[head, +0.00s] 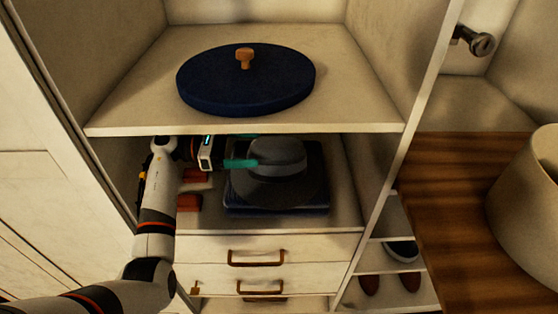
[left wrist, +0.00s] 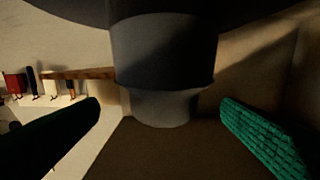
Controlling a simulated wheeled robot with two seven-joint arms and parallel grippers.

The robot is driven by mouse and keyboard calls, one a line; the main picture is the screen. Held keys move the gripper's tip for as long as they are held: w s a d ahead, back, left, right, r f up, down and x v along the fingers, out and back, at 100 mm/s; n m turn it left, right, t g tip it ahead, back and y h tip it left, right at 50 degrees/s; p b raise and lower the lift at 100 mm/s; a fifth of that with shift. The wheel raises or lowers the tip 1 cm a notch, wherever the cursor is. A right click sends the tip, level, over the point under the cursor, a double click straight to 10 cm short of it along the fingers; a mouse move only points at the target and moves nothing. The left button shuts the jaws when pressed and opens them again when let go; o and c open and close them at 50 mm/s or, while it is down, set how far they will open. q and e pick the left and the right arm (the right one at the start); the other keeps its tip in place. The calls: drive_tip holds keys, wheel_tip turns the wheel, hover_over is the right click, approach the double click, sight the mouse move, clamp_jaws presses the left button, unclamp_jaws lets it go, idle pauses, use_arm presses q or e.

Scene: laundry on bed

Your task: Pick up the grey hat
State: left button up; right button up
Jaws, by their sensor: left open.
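The grey hat (head: 275,160) has a rounded crown, a darker band and a wide brim. It sits on a dark flat stack (head: 290,208) in the cabinet's middle compartment. My left gripper (head: 246,158) reaches in from the left at crown height, with a teal finger by the hat's left side. In the left wrist view the hat (left wrist: 163,50) fills the upper middle, between and beyond the two spread fingers (left wrist: 165,125). The gripper is open; contact with the hat cannot be told. My right gripper is out of view.
A shelf (head: 130,105) with a round dark blue lid-like object (head: 245,85) lies above the compartment. Reddish-brown items (head: 188,203) lie left of the hat. Drawers (head: 215,249) are below. A wooden top (head: 460,190) with a pale round container (head: 530,185) stands at right.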

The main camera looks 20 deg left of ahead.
sight(267, 146)
use_arm(q)
drive_tip(key=p+x, duration=0.1)
drive_tip(key=x, duration=0.2)
drive_tip(key=shift+w+d+r+p, duration=0.1)
drive_tip(key=shift+w+d+p, duration=0.2)
drive_tip(key=shift+p, duration=0.05)
drive_tip(key=shift+w+d, duration=0.1)
drive_tip(key=shift+d, duration=0.5)
drive_tip(key=shift+c, duration=1)
drive_tip(key=c, duration=1.2)
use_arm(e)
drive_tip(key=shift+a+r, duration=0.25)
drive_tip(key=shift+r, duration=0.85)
